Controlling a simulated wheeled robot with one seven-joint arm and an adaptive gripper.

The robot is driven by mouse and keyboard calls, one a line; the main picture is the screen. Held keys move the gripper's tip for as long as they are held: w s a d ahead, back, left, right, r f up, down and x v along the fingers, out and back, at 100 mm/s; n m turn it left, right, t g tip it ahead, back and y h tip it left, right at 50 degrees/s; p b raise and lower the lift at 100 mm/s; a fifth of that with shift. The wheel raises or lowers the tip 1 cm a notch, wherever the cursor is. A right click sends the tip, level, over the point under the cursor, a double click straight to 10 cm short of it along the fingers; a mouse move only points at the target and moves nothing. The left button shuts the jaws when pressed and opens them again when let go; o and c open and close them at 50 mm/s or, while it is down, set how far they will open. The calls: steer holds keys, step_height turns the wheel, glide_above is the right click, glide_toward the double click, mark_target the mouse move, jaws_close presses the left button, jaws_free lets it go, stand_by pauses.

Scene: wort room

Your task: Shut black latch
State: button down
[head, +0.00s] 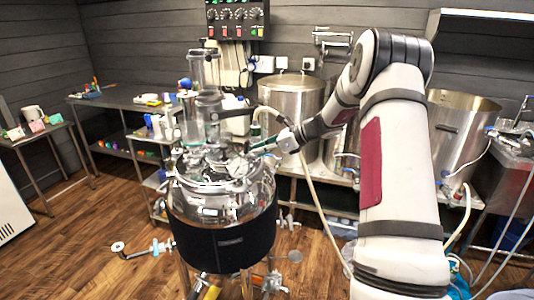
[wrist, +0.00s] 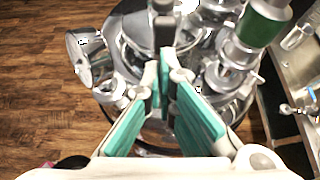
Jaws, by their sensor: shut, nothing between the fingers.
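The steel-and-glass vessel (head: 222,195) with a black band around its body stands in front of me. My gripper (head: 262,147) is over the right side of its lid, among the fittings. In the wrist view my gripper (wrist: 171,80) has teal-padded fingers that come together at the tips, shut and empty. A dark narrow bar (wrist: 163,32), which looks like the black latch, stands just beyond the fingertips; I cannot tell whether they touch. How far the latch is closed cannot be made out. In the head view the latch is too small to tell among the fittings.
A glass column (head: 207,75) rises from the lid close to my gripper. A green-banded fitting (wrist: 258,25) is at right in the wrist view. Large steel pots (head: 291,98) stand on the bench behind. Wooden floor (head: 95,235) is open at left.

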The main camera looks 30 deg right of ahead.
steer(key=shift+d+f, duration=0.1)
steer(key=shift+f, duration=0.1)
steer(key=shift+r, duration=0.15)
steer(key=shift+r, duration=0.7)
